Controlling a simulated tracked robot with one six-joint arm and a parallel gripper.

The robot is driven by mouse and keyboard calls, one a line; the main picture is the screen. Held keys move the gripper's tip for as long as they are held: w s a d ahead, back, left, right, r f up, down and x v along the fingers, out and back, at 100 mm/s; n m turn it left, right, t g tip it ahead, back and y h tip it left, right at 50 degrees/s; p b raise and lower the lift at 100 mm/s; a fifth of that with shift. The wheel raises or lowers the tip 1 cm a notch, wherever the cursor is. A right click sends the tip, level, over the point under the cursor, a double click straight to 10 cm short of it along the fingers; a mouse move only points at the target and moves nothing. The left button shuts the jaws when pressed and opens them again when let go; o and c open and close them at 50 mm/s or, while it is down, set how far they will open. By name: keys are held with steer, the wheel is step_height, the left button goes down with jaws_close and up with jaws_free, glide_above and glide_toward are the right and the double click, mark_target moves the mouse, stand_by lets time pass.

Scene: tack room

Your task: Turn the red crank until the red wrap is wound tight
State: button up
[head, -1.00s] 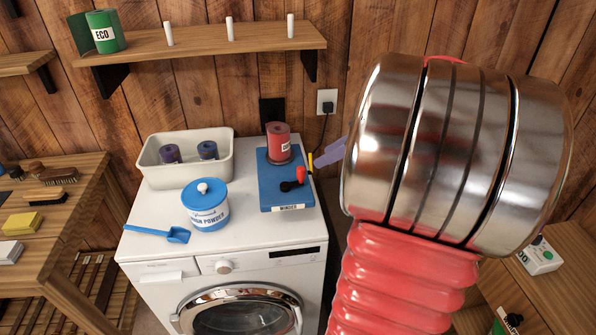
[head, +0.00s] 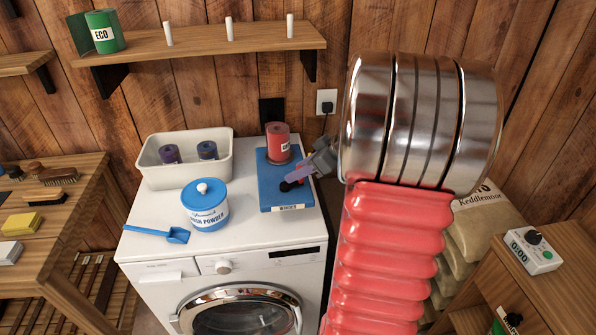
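The blue winder (head: 279,203) lies on top of the white washing machine. The red wrap (head: 278,145), a roll with a white label, stands at the winder's back end. My gripper (head: 291,177) has its pale purple fingers over the winder's right side, where they cover the red crank. A black knob (head: 287,186) shows just below the fingertips. I cannot tell whether the fingers are open or shut around the crank, or whether they touch it. How tightly the wrap is wound cannot be made out.
On the washer, a cream bin (head: 185,178) with two dark rolls, a blue-and-white powder tub (head: 206,210) and a blue scoop (head: 177,235) stand left of the winder. A wooden shelf (head: 200,43) with pegs and a green ECO roll hangs above. A white timer (head: 533,249) is at right.

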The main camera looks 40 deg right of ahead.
jaws_close()
steer(key=shift+a, duration=0.25)
steer(key=shift+s+d, duration=0.1)
steer(key=shift+d, duration=0.05)
steer(key=shift+m+h, duration=0.3)
steer(key=shift+s+a+m+h, duration=0.2)
steer(key=shift+s+m+h, duration=0.1)
steer(key=shift+m+h, duration=0.4)
steer(key=m+h, duration=0.1)
steer(key=m, duration=0.1)
steer(key=s+a+m+h, duration=0.1)
steer(key=m, duration=0.1)
steer(key=shift+h, duration=0.3)
steer(key=shift+s+a+m+h, duration=0.15)
steer(key=shift+a+m+h, duration=0.1)
steer(key=shift+m+h, duration=0.45)
steer(key=shift+s+a+f+m+g+h, duration=0.15)
steer(key=shift+m+h, duration=0.1)
steer(key=shift+m, duration=0.2)
steer(key=shift+a+r+m+g+h, duration=0.15)
steer(key=shift+m+h, duration=0.1)
steer(key=shift+m, duration=0.2)
